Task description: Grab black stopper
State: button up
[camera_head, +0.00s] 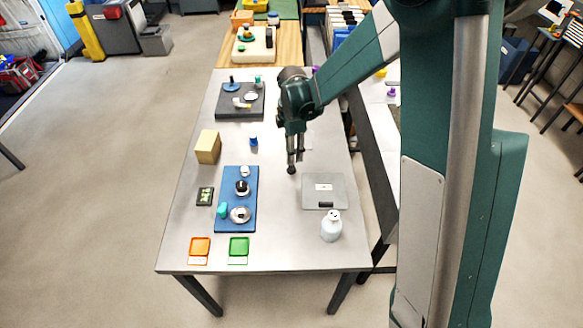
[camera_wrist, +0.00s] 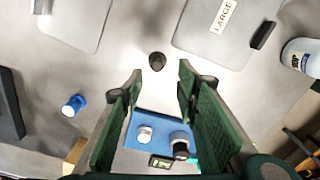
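A small dark round piece, which looks like the black stopper (camera_wrist: 157,61), stands on the grey table just beyond and between my fingertips in the wrist view. In the head view the black stopper (camera_head: 291,170) shows right below my gripper (camera_head: 295,156). In the wrist view my gripper (camera_wrist: 160,74) is open, with its two green fingers apart and nothing between the pads. I cannot tell how high the fingertips are above the stopper.
A grey plate labelled LARGE (camera_wrist: 204,32) and a white bottle (camera_head: 331,228) lie right of the stopper in the head view. A blue tray with several parts (camera_head: 249,172), a wooden block (camera_head: 208,147) and a blue cap (camera_head: 253,141) are to the left. Table around the stopper is clear.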

aim_at(292, 167)
jog(key=shift+w+a+f, duration=0.1)
jog(key=shift+a+f, duration=0.05)
jog(key=shift+f, duration=0.15)
jog(key=shift+f, duration=1.25)
jog(key=shift+f, duration=0.15)
jog(key=shift+w+f+b, duration=0.15)
jog(key=shift+f+b, duration=0.35)
jog(key=shift+f, duration=2)
jog(key=shift+c, duration=0.2)
jog(key=c, duration=0.9)
